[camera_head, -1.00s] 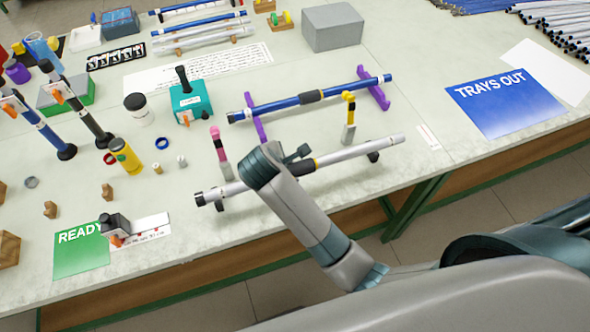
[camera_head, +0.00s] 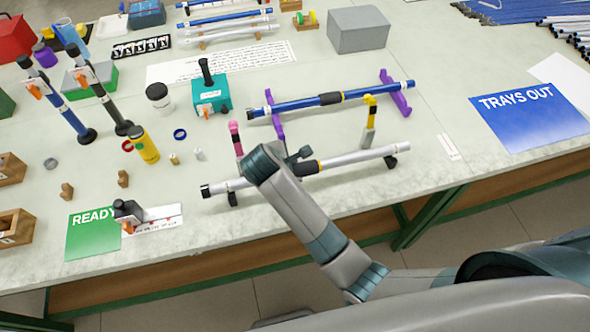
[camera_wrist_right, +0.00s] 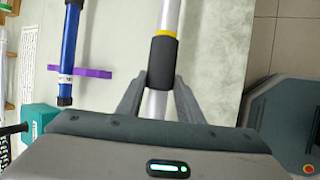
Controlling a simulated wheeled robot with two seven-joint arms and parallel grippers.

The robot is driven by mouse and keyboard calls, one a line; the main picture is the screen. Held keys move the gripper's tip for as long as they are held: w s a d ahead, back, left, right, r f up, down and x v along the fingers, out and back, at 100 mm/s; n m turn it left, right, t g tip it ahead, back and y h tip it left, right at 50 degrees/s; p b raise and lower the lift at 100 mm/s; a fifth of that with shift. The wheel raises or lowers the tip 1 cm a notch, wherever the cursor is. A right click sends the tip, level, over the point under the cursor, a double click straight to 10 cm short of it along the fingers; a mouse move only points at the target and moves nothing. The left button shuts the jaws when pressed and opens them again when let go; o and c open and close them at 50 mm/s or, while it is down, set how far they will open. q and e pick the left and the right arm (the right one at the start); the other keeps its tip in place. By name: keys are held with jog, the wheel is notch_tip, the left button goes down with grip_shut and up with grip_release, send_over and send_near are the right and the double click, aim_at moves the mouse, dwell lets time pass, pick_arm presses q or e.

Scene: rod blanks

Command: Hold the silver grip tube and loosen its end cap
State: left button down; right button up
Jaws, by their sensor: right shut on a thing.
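The silver grip tube (camera_head: 350,159) lies along the front of the bench, above black rests, with a black grip and yellow band near its middle. My right gripper (camera_wrist_right: 159,92) is shut on the tube just beside the black grip, seen in the right wrist view. In the head view my right wrist hides the fingers and part of the tube. I cannot tell if the tube touches its rests. My left gripper is not in view.
A blue tube (camera_head: 290,104) lies on purple stands behind. A pink-topped post (camera_head: 236,138) and a yellow-topped post (camera_head: 369,122) stand close behind the silver tube. A green READY mat (camera_head: 93,235) lies front left, a blue TRAYS OUT mat (camera_head: 530,115) at right.

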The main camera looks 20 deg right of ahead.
jog(key=shift+f, duration=0.9)
jog(key=shift+r+p, duration=0.6)
jog(key=shift+p, duration=0.8)
